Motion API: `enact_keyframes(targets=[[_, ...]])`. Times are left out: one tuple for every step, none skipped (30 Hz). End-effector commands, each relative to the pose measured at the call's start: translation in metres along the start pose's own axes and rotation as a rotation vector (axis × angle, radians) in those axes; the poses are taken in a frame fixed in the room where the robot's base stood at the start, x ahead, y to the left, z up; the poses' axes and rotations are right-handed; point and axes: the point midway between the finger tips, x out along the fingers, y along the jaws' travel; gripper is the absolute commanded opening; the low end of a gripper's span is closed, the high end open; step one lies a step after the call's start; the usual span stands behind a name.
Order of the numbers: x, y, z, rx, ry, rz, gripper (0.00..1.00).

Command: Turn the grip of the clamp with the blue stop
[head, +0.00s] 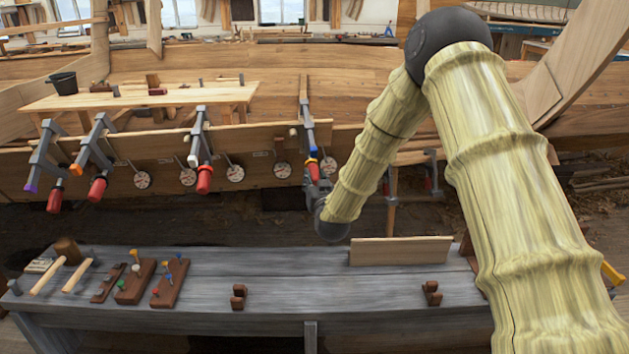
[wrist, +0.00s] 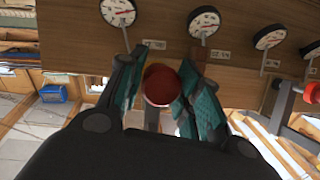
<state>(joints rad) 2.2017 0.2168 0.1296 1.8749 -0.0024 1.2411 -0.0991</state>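The clamp with the blue stop (head: 312,138) hangs on the plank edge right of centre in the head view. Its red grip (head: 314,171) points down toward my gripper (head: 318,188). In the wrist view the round red grip end (wrist: 159,86) sits between the two teal-padded fingers of my gripper (wrist: 162,82), with a yellow-orange part behind it. The fingers stand apart on either side of the grip. A narrow gap shows on the left; the right finger overlaps the grip's edge, so contact there is unclear.
Other clamps with purple (head: 30,186), orange (head: 75,170) and white (head: 192,160) stops hang to the left. Several dial gauges (head: 235,173) line the plank. A grey bench (head: 330,268) with tools stands in front, below my arm.

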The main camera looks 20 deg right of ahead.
Motion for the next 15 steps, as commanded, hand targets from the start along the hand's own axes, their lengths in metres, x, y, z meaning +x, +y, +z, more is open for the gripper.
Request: enact_keyframes(targets=[[0.0000,0.0000,0.0000,0.000,0.000,0.000,0.18],[0.0000,0.0000,0.0000,0.000,0.000,0.000,0.13],[0.0000,0.0000,0.0000,0.000,0.000,0.000,0.09],[-0.0001,0.0000,0.0000,0.000,0.000,0.000,0.09],[-0.0001,0.0001,0.0000,0.000,0.000,0.000,0.09],[-0.0001,0.0001,0.0000,0.001,0.000,0.000,0.09],[-0.0001,0.0002,0.0001,0.003,0.000,-0.001,0.09],[0.0000,0.0004,0.0002,0.006,0.000,-0.001,0.09],[-0.0001,0.0006,0.0004,0.011,0.000,-0.003,0.09],[0.0000,0.0007,0.0006,0.017,0.000,-0.005,0.09],[0.0000,0.0009,0.0008,0.024,0.000,-0.007,0.09],[0.0000,0.0010,0.0010,0.036,0.000,-0.011,0.09],[0.0000,0.0009,0.0012,0.047,0.000,-0.016,0.09],[0.0000,0.0009,0.0013,0.060,0.001,-0.020,0.09],[0.0001,0.0013,0.0017,0.079,0.000,-0.026,0.09]])
